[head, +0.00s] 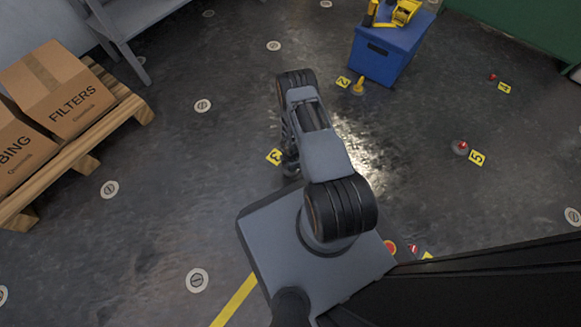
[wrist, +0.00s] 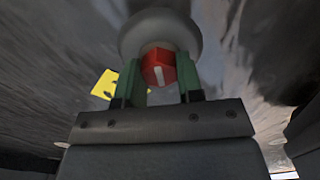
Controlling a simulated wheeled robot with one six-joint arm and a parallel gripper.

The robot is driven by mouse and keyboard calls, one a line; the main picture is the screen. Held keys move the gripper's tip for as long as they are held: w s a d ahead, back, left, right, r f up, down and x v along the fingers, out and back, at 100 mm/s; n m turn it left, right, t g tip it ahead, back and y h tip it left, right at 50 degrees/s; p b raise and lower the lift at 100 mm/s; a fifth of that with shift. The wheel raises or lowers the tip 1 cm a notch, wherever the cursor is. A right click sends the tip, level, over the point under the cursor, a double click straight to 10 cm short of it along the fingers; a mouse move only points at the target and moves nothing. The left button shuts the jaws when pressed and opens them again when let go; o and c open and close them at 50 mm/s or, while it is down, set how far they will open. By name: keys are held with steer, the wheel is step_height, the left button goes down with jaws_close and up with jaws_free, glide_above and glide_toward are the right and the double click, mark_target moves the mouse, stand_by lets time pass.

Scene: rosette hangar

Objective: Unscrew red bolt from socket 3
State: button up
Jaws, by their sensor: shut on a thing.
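In the wrist view, a red bolt head (wrist: 158,68) with a white mark sits between the two green fingers of my gripper (wrist: 160,82). My gripper is shut on it. Behind the bolt is a round pale grey socket (wrist: 160,22) in the floor. A yellow label (wrist: 106,84) lies to the left of the fingers, partly hidden by one of them. In the head view, the yellow label 3 (head: 274,157) is on the floor beside my arm. My arm hides the bolt and most of the socket there.
Red bolts are by labels 4 (head: 504,88) and 5 (head: 477,158). A pallet (head: 110,122) with cartons is at left.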

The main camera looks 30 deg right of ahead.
steer(key=shift+c, duration=0.4)
steer(key=n, duration=0.3)
steer(key=shift+n, duration=0.3)
steer(key=n, duration=0.4)
steer(key=shift+w, duration=0.1)
steer(key=shift+n, duration=1)
steer(key=shift+r, duration=0.1)
steer(key=n, duration=0.2)
steer(key=shift+n, duration=1.3)
